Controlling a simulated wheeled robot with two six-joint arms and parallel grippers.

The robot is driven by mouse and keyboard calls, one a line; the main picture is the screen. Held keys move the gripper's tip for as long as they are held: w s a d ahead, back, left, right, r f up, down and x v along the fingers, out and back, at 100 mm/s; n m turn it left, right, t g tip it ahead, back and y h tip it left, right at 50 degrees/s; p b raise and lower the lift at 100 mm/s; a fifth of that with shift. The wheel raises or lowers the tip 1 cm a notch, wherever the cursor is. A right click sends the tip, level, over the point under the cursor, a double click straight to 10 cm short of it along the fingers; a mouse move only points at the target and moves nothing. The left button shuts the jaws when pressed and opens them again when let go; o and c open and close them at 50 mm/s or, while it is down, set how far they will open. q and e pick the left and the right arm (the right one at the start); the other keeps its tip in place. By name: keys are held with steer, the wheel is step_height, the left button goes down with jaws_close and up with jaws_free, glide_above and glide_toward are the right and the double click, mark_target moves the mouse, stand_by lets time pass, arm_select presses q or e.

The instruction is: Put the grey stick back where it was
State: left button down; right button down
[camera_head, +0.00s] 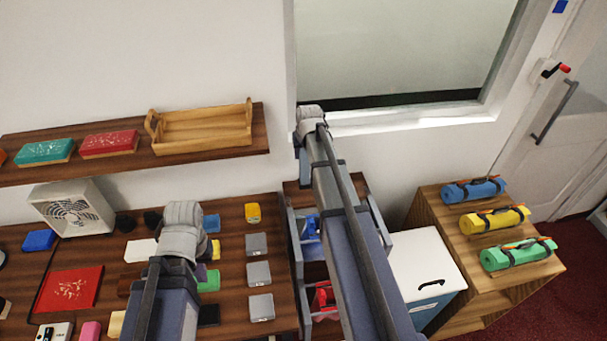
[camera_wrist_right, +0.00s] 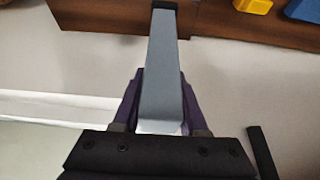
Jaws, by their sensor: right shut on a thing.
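In the right wrist view, a long grey stick (camera_wrist_right: 161,60) with a dark far end sits between the purple fingers of my right gripper (camera_wrist_right: 160,85), which is shut on it. In the head view my right gripper (camera_head: 312,120) is in front of the wall by the window's lower left corner, right of the wooden tray; the stick cannot be made out there. My left gripper (camera_head: 183,222) is above the counter (camera_head: 284,255), over the coloured blocks. Its fingers are hidden, so I cannot tell whether it is open.
The counter holds a yellow block (camera_head: 253,212), several grey blocks (camera_head: 258,272), a red panel (camera_head: 70,288) and a fan (camera_head: 72,210). A wall shelf (camera_head: 262,140) carries a wooden tray (camera_head: 205,128). Rolled mats (camera_head: 495,220) lie on a wooden unit at right, beside a white cabinet (camera_head: 425,262).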

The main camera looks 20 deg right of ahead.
mark_target(304, 163)
steer(key=shift+f+b, duration=2.05)
steer(key=shift+f, duration=0.6)
steer(key=shift+f, duration=0.2)
steer(key=shift+c, duration=2.2)
jaws_free()
steer(key=shift+r, duration=0.1)
steer(key=shift+p+v, duration=0.65)
steer(key=shift+v, duration=0.15)
steer(key=p+v, duration=1)
steer(key=shift+s+r, duration=0.15)
steer(key=shift+r, duration=0.25)
